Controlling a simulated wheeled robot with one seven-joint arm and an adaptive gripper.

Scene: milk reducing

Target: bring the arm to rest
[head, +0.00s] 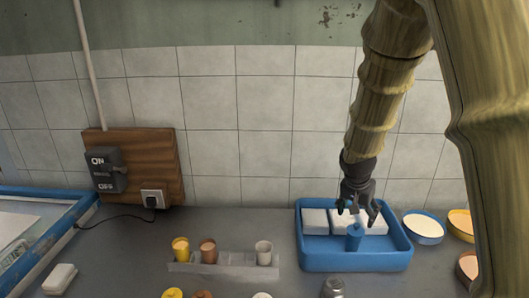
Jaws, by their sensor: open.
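My gripper (357,207) hangs from my arm at the right of the head view, fingers pointing down. It is open over the blue tray (352,262). A small blue cylinder-like piece (354,238) stands in the tray just below the fingers. It appears free of the fingers, though I cannot tell the exact gap. White blocks (316,222) lie in the back of the tray, partly hidden behind the gripper.
A clear rack (222,264) with yellow, brown and whitish cups stands left of the tray. Bowls (423,228) stand at its right. A jar (333,288) stands in front. A switch box (106,169) is on the wall. Counter between rack and blue-framed case (84,206) is mostly clear.

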